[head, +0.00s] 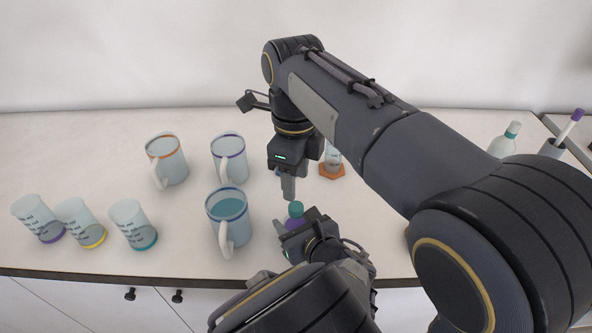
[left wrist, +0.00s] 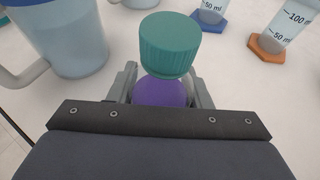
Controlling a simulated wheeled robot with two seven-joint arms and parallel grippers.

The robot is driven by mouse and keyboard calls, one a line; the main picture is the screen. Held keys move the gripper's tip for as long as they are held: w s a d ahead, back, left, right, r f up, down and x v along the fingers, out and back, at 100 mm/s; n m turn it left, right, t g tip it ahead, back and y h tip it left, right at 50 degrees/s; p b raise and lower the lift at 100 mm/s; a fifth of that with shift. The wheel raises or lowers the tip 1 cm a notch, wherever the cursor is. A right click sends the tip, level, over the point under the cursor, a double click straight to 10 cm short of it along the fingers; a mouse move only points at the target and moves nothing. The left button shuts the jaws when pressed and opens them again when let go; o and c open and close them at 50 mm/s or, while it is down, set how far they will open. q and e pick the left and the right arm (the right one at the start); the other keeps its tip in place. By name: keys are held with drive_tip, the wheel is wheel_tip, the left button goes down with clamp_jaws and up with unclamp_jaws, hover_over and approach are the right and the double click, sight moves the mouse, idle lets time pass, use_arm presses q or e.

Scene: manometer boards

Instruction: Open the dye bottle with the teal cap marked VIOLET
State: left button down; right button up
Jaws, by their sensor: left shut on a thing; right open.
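The dye bottle with the teal cap (head: 296,209) stands near the front of the table, its purple body (head: 293,224) partly hidden by my left gripper. In the left wrist view the ribbed teal cap (left wrist: 169,45) sits on the purple bottle body (left wrist: 160,92); no VIOLET marking is readable. My left gripper (head: 288,230) is shut on the bottle's body, below the cap. My right gripper (head: 288,190) is open, pointing down just above the cap and apart from it.
A blue-rimmed jug with liquid (head: 228,228) stands close left of the bottle. Two more jugs (head: 167,160) (head: 229,158) stand behind, and three beakers (head: 130,225) at left. A cylinder with an orange base (head: 332,170) is behind. A white bottle (head: 505,141) stands at right.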

sight(296, 206)
drive_tip(key=m, duration=0.4)
drive_tip(key=shift+r, duration=0.35)
drive_tip(key=shift+f+m, duration=0.1)
drive_tip(key=shift+m, duration=0.2)
wheel_tip(296, 206, down, 8)
drive_tip(key=shift+r, duration=0.15)
clamp_jaws()
drive_tip(key=n, duration=0.6)
drive_tip(key=shift+n, duration=0.4)
